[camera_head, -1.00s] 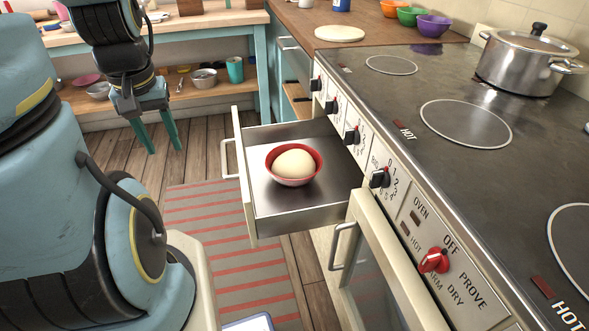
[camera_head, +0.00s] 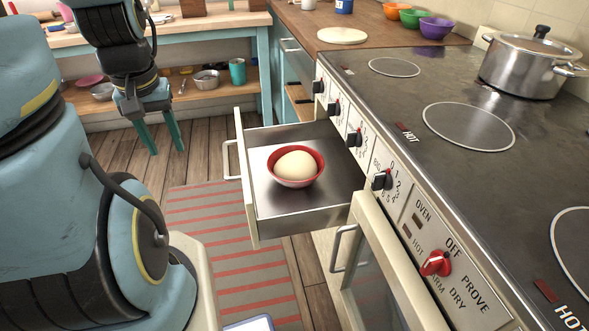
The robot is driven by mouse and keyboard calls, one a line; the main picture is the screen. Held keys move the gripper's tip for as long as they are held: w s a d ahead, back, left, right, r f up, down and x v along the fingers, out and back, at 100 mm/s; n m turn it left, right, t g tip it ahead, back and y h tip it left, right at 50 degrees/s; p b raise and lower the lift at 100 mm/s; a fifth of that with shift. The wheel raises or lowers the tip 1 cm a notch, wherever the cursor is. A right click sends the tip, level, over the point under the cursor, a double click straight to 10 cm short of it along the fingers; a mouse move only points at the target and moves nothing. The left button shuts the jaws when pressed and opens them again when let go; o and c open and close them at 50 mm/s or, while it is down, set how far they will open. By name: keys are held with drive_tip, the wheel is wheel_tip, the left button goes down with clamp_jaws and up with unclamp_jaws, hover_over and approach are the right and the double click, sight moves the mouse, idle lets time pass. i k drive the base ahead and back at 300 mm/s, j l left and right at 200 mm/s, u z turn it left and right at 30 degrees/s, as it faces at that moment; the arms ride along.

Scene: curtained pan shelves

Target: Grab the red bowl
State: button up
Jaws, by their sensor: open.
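The red bowl (camera_head: 296,182) sits upright in the open metal drawer (camera_head: 262,205) beside the stove. A round, pale dough-like ball (camera_head: 297,165) fills the bowl. My gripper (camera_head: 157,137) hangs at the upper left with two teal fingers spread apart and pointing down. It is empty, left of the drawer and well apart from the bowl.
The stove (camera_head: 440,90) carries a steel pot (camera_head: 527,65). Orange, green and purple bowls (camera_head: 436,27) stand on the wooden counter.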

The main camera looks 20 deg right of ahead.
sight(294, 167)
drive_tip(key=i+j+z, duration=0.3)
drive_tip(key=j, duration=0.2)
drive_tip(key=i+j+z, duration=0.3)
drive_tip(key=i+j, duration=0.15)
drive_tip(key=j, duration=0.2)
drive_tip(key=i+j+z, duration=0.1)
drive_tip(key=j, duration=0.25)
drive_tip(key=i, duration=0.3)
